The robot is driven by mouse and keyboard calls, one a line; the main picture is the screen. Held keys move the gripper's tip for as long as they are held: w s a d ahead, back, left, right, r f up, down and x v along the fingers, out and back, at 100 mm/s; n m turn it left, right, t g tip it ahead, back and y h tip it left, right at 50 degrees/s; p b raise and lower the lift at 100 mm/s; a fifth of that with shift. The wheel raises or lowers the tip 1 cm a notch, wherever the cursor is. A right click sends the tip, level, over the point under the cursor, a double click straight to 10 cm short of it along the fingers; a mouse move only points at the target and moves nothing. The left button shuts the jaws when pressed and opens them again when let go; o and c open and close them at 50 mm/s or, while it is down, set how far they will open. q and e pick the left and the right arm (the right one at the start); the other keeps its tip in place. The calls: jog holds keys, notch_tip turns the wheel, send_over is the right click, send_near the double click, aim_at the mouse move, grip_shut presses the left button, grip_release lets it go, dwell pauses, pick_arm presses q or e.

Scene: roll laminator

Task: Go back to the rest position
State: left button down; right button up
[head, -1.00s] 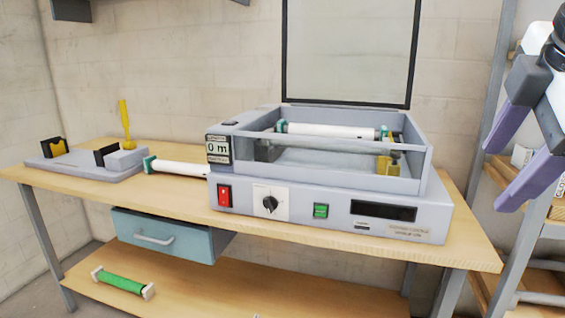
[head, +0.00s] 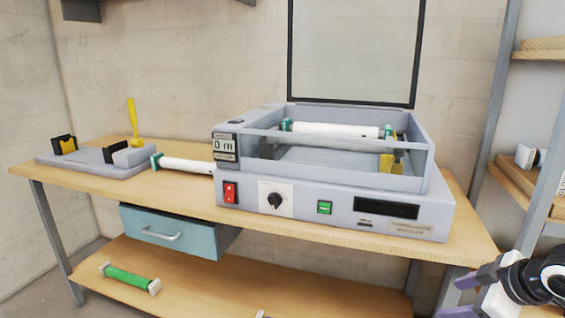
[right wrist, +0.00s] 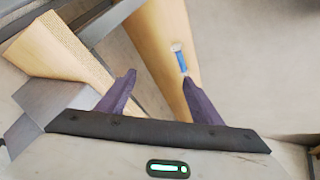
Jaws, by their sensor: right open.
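My right gripper (head: 462,293) is low at the right edge in the head view, in front of the table's right end. Its purple fingers are apart and empty, and they also show in the right wrist view (right wrist: 158,88). My left gripper is not in view. The grey laminator (head: 330,200) stands on the wooden table with its framed clear lid (head: 352,50) raised. A white roller with green ends (head: 335,130) lies inside it.
A second white roller (head: 188,165) lies left of the laminator, beside a grey stand (head: 95,165) with a yellow lever. A blue drawer (head: 168,233) hangs below. A green roller (head: 130,277) lies on the lower shelf. A metal rack (head: 490,110) stands at right.

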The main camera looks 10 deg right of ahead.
jog(key=s+a+f+m, duration=0.1)
jog(key=s+a+f, duration=0.25)
jog(key=f, duration=0.35)
jog(key=s+a+f+m+y, duration=0.1)
jog(key=s+a+f, duration=0.25)
jog(key=f, duration=0.35)
jog(key=s+a+f+m, duration=0.1)
jog(key=s+a+f, duration=0.1)
jog(key=a+f, duration=0.35)
jog(key=s+a+f, duration=0.2)
jog(key=s+a, duration=0.1)
jog(key=a, duration=0.2)
jog(key=s+a+f+m, duration=0.1)
jog(key=s+a+f, duration=0.2)
jog(key=a, duration=0.2)
jog(key=s+a+f+m+t+y, duration=0.1)
jog(key=s+a+f, duration=0.1)
jog(key=a, duration=0.3)
jog(key=shift+s+a+f, duration=0.4)
jog(key=shift+s, duration=0.25)
